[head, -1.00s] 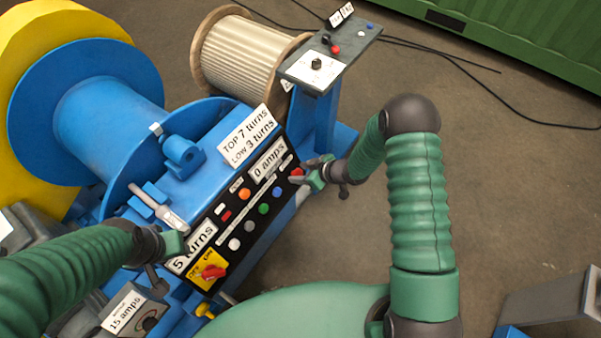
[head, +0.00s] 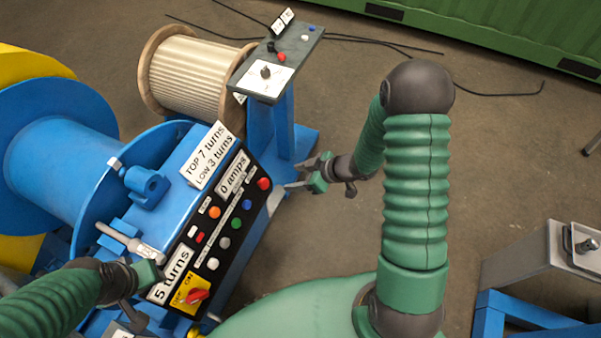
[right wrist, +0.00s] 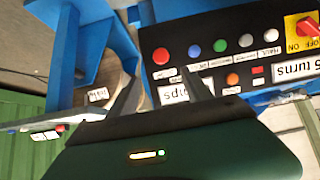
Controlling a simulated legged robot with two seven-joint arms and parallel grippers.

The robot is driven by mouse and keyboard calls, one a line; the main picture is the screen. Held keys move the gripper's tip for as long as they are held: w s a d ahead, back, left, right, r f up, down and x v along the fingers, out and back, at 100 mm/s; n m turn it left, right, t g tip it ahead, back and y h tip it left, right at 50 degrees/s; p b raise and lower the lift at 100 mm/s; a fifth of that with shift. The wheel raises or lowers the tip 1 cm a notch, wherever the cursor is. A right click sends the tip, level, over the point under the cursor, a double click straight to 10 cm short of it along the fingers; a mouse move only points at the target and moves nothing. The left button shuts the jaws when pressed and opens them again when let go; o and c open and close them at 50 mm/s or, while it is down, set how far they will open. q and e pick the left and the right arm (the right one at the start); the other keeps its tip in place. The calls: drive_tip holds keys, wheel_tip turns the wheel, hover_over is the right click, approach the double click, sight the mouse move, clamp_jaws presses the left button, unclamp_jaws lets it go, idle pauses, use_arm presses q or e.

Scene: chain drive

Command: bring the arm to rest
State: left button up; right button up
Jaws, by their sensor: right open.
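My right gripper (head: 305,174) is open and empty beside the right end of the black control panel (head: 210,237), apart from the red button (head: 264,184). In the right wrist view its two dark fingers (right wrist: 165,95) stand apart with the panel behind them and the red button (right wrist: 161,56) near. My left arm (head: 60,295) comes in from the lower left, its hand at the panel's lower left by the "5 turns" label (head: 170,273). Its fingers are not clear. The red switch (head: 196,296) sits on a yellow plate beside it.
A blue winch drum (head: 65,165) stands at left, with a wooden cable reel (head: 190,78) behind. A grey control stand (head: 277,65) stands behind the panel. A grey metal part on a blue frame (head: 530,265) is at lower right. The floor between is clear.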

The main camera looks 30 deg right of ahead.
drive_tip(key=shift+v, duration=0.95)
